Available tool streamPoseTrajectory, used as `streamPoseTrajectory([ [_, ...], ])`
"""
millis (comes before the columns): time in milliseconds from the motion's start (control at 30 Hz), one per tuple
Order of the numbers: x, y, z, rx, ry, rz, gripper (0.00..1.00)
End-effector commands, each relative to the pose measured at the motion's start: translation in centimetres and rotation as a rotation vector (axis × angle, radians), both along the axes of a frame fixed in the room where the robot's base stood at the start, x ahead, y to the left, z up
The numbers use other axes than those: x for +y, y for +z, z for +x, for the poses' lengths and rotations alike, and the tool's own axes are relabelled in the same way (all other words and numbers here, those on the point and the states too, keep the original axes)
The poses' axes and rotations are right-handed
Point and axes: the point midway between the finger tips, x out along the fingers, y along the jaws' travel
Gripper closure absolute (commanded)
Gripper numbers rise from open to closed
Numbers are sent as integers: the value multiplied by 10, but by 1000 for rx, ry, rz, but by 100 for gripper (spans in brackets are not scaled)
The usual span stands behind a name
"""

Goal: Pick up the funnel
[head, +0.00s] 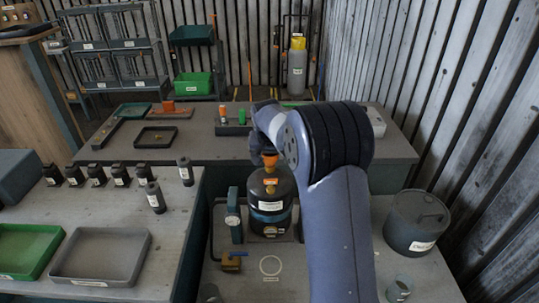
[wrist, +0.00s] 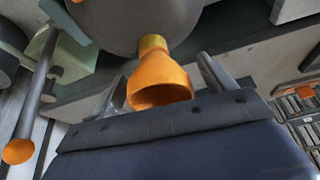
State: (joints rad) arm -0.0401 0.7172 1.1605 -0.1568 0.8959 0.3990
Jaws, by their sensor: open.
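The orange funnel (wrist: 160,80) shows in the wrist view with its wide mouth toward the camera and its narrow end at a brass fitting (wrist: 153,42) on a dark round tank (wrist: 140,18). In the head view the funnel (head: 270,159) is upright on top of the dark tank (head: 270,196), just below my wrist. My gripper (wrist: 162,86) is open, with one finger on each side of the funnel. I cannot tell whether either finger touches it. My arm hides most of the gripper in the head view.
A gauge post (head: 234,215) and a brass valve (head: 230,262) stand left of the tank. The left bench holds several dark bottles (head: 155,197), a green tray (head: 28,250) and a grey tray (head: 100,257).

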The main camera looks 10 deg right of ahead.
Motion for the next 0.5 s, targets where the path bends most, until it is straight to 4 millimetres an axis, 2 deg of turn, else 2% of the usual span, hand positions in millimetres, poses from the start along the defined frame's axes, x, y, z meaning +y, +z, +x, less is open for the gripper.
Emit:
streamPoseTrajectory([
  [200, 0, -1, 0, 0, 0, 0, 22],
  [500, 0, -1, 0, 0, 0, 0, 46],
])
